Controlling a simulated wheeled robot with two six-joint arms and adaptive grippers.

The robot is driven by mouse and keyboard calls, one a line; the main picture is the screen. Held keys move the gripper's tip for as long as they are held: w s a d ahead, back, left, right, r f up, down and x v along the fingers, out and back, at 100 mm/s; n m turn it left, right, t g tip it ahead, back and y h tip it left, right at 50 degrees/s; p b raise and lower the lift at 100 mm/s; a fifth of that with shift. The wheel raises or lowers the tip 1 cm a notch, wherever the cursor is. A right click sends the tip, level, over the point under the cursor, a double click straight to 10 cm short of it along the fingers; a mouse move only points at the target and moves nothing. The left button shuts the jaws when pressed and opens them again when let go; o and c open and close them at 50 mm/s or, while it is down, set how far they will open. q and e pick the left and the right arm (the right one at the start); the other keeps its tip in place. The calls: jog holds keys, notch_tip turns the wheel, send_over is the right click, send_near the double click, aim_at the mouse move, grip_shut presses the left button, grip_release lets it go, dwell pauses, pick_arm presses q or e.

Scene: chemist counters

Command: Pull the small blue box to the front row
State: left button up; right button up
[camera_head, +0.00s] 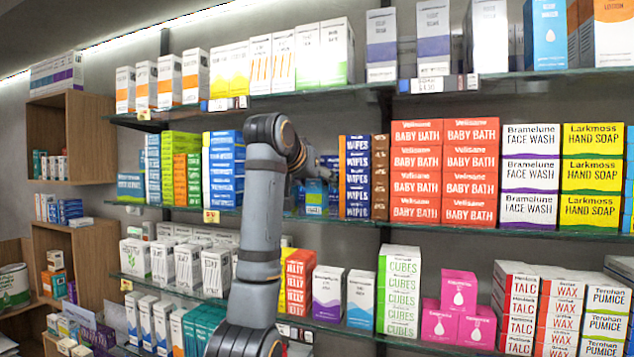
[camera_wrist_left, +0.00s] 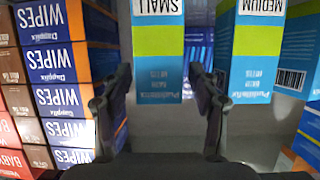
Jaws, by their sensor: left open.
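The small blue box (camera_wrist_left: 160,78), with a green band and a white "SMALL" label, stands between the fingers of my left gripper (camera_wrist_left: 160,85) in the left wrist view. Gaps show on both sides of it, so the fingers appear not to touch it. In the head view a blue box (camera_head: 315,198) shows on the middle shelf beside the left gripper (camera_head: 318,172), partly covered by it. A similar box labelled "MEDIUM" (camera_wrist_left: 257,75) stands to the right in the wrist view. My right gripper is in neither view.
Blue and orange wipes boxes (camera_head: 357,178) stand close to the right of the gripper, then brown boxes and red baby bath boxes (camera_head: 443,170). The glass shelf edge (camera_head: 345,219) runs below. An upper shelf (camera_head: 350,88) with boxes hangs above. Blue boxes (camera_head: 223,168) stand left of my arm.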

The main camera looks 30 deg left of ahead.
pick_arm(q)
jog(key=shift+s+d+r, duration=0.1)
jog(key=shift+s+r, duration=0.05)
jog(key=shift+s, duration=0.2)
jog(key=v, duration=0.7)
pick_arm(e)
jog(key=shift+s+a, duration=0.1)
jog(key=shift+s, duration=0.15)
pick_arm(q)
jog(key=shift+s+r, duration=0.1)
jog(key=shift+s, duration=0.1)
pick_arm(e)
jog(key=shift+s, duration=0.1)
